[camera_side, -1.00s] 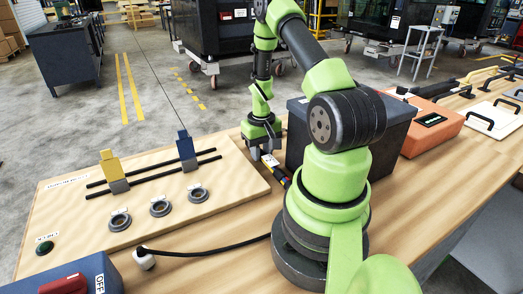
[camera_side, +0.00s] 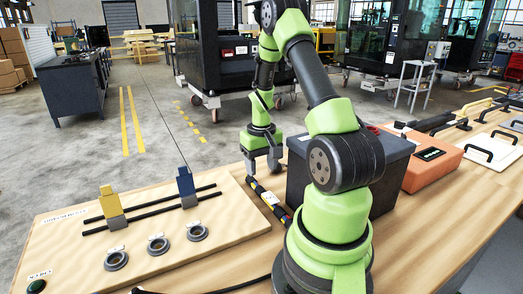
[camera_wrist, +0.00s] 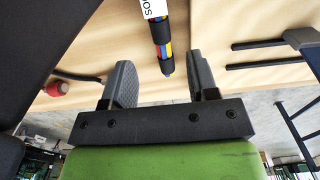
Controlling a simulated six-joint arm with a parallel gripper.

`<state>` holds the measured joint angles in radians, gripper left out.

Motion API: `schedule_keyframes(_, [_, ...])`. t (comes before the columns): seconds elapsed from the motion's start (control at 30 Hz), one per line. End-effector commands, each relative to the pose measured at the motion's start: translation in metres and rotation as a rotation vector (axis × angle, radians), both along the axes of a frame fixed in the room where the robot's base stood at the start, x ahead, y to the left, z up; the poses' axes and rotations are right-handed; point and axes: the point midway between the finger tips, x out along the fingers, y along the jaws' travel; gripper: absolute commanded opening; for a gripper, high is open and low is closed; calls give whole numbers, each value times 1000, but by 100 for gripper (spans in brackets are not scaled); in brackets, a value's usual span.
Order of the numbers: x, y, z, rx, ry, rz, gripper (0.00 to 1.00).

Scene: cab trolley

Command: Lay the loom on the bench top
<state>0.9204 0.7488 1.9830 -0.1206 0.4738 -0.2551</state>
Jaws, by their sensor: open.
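The loom (camera_side: 269,198) is a thin bundle with black, yellow, blue and red bands and a white label. It lies on the wooden bench top (camera_side: 232,262), between the pale board and the dark grey box. My gripper (camera_side: 263,168) is above its far end, fingers apart and pointing down. In the wrist view the loom (camera_wrist: 163,35) runs from the top edge to between the open fingers of my gripper (camera_wrist: 160,82), touching neither. Part of its label is cut off by the picture's top edge.
The dark grey box (camera_side: 375,190) stands close right of the loom. On the left, the pale board (camera_side: 75,235) carries rails with a yellow block (camera_side: 111,202) and a blue block (camera_side: 186,183), and several grey rings. An orange case (camera_side: 432,165) stands farther right.

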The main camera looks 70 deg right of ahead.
Motion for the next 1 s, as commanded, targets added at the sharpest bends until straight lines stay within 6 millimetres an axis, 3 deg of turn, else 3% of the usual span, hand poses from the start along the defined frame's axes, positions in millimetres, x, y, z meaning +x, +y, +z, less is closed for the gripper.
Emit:
schedule_keyframes(0.13, [1, -1, 29, -5, -4, 0, 54])
schedule_keyframes(0.33, [1, 1, 49, -3, -3, 2, 54])
schedule_keyframes(0.47, [13, 15, 71, -30, -35, 30, 54])
schedule_keyframes(0.57, [30, 43, 104, -65, -96, 73, 54])
schedule_keyframes(0.73, [43, 115, 163, -103, -246, 166, 54])
schedule_keyframes(0.87, [32, 170, 197, -97, -374, 241, 54])
schedule_keyframes(1.0, [6, 218, 219, -56, -505, 320, 54])
